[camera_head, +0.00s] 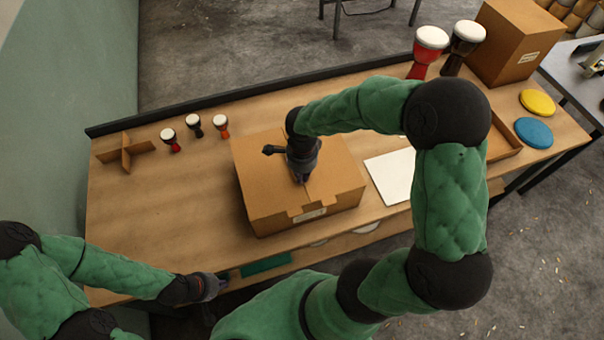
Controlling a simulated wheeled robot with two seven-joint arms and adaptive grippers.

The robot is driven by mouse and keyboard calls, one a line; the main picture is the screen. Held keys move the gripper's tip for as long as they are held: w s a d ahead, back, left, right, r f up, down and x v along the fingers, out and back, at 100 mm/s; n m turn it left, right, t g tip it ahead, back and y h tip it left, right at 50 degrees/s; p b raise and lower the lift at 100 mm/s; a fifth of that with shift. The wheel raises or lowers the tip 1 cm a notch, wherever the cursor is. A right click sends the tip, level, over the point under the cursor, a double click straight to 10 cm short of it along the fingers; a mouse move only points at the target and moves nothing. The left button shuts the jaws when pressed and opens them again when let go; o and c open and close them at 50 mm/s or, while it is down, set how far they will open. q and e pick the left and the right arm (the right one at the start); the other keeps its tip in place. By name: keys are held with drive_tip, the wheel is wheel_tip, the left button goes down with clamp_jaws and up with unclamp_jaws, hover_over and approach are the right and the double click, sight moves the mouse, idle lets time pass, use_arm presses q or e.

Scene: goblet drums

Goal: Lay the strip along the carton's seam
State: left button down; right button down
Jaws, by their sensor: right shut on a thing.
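The carton (265,190) is a brown cardboard box, closed on top, near the middle of the table. A label and a small tab show at its front edge. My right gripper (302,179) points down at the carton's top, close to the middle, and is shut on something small. I take this to be the strip, but the gripper hides most of it, and also hides part of the seam. I cannot tell whether the strip touches the carton. My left gripper (217,285) is low at the table's front edge, away from the carton; its fingers are too small to read.
Three small goblet drums (194,125) and a cardboard cross divider (125,153) stand at back left. A white sheet (389,174) lies right of the carton. Two larger drums (429,50), a big box (515,40), and yellow (537,102) and blue (533,132) discs are at right.

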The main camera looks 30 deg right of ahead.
drive_tip(key=shift+f+b, duration=0.4)
drive_tip(key=c, duration=1.3)
unclamp_jaws()
wheel_tip(320, 180, up, 12)
drive_tip(key=shift+r, duration=0.1)
